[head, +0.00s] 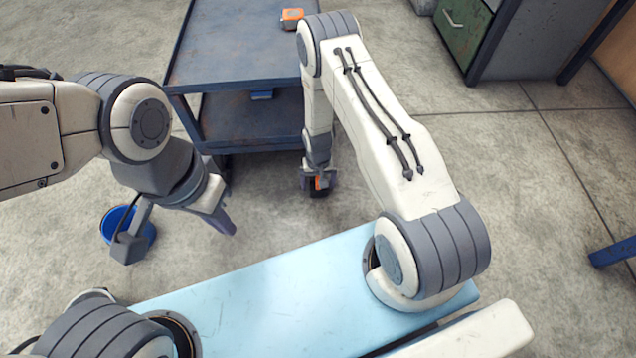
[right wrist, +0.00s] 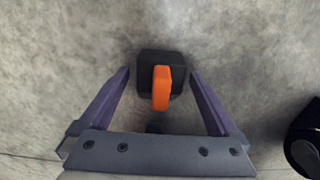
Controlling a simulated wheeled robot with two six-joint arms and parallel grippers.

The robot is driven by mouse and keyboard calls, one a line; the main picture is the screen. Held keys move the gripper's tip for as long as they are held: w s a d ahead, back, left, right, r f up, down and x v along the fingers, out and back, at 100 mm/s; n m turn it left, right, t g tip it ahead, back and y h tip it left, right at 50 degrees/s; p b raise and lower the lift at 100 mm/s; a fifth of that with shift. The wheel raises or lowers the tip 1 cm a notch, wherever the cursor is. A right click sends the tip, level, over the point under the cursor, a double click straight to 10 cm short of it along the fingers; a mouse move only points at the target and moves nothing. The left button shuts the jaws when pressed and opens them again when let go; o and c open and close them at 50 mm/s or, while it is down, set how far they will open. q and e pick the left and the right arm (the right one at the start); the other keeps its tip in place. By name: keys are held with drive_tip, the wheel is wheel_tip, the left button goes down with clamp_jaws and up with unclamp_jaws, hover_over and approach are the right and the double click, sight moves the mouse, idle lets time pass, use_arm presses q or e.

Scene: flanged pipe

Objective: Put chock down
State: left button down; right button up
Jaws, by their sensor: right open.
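The chock is a dark block (right wrist: 174,59) with an upright orange handle (right wrist: 161,88). In the right wrist view it is on the grey floor between the fingers of my right gripper (right wrist: 160,73), which is open, with a gap on each side of the handle. In the head view the right gripper (head: 319,182) is low beside the cart, and the orange handle shows small between its fingers. Most of the chock is hidden there. My left gripper (head: 178,237) is open and empty, its fingers wide apart, left of the light blue surface.
A dark blue two-shelf cart (head: 235,50) stands behind the right gripper, with an orange and dark object (head: 292,18) on top. A dark wheel-like part (right wrist: 307,145) is right of the chock. A blue bucket (head: 118,222) stands at left.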

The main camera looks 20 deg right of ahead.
wheel_tip(320, 180, up, 11)
drive_tip(key=p, duration=0.7)
drive_tip(key=shift+r, duration=0.1)
drive_tip(key=shift+w+a+r+p, duration=0.1)
drive_tip(key=shift+r+p, duration=0.2)
drive_tip(key=shift+r, duration=0.35)
drive_tip(key=s+a+r+n, duration=0.3)
drive_tip(key=a+r, duration=0.3)
drive_tip(key=r, duration=0.6)
drive_tip(key=s+a+r+n, duration=0.2)
drive_tip(key=a+r, duration=0.5)
drive_tip(key=r, duration=0.5)
drive_tip(key=s+r+n, duration=0.2)
drive_tip(key=s+r, duration=0.4)
drive_tip(key=s, duration=0.3)
drive_tip(key=s+r+n+y, duration=0.1)
drive_tip(key=s+r+n, duration=0.2)
drive_tip(key=s+r, duration=0.3)
drive_tip(key=s+a, duration=0.1)
drive_tip(key=s, duration=0.3)
drive_tip(key=shift+r+n, duration=0.15)
drive_tip(key=shift+n, duration=0.15)
